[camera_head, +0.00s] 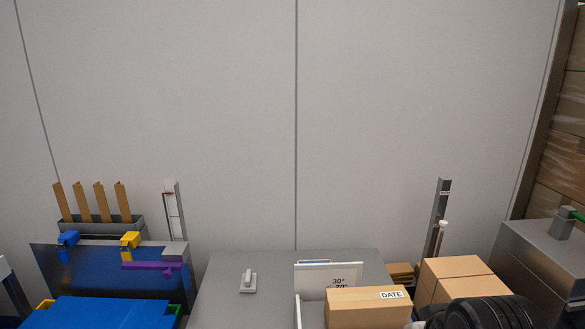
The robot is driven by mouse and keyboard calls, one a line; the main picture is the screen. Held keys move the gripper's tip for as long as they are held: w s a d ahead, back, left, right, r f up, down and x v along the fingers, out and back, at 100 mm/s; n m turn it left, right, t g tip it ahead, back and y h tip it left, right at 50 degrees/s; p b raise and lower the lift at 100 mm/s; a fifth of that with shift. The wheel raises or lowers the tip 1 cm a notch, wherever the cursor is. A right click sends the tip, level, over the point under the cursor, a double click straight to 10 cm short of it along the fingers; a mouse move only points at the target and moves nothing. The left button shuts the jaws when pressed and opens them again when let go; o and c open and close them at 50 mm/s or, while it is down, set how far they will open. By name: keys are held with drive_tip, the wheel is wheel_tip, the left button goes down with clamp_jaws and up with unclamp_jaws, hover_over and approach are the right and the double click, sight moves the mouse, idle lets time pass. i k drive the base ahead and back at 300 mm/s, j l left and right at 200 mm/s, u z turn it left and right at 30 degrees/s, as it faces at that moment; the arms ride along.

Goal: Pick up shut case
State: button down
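I cannot say for certain which thing is the shut case. A blue flat-topped box (105,312) at the bottom left has a yellow piece at its left corner and a green piece at its right corner. Its top looks closed, and its lower part is cut off by the picture's edge. A closed cardboard box (368,312) with a "DATE" label stands at the bottom, right of the middle.
A grey surface (222,300) in the middle bears a small white block (247,282) and a white sign (325,277). Behind the blue box stands a dark panel (90,278) with coloured clamps. Another cardboard box (455,275) and a metal cabinet (550,262) stand right.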

sight(389, 306)
drive_tip(key=k+l, duration=0.1)
drive_tip(key=l, duration=0.35)
drive_tip(key=k+l, duration=0.1)
drive_tip(key=l, duration=0.75)
drive_tip(key=k+u, duration=0.05)
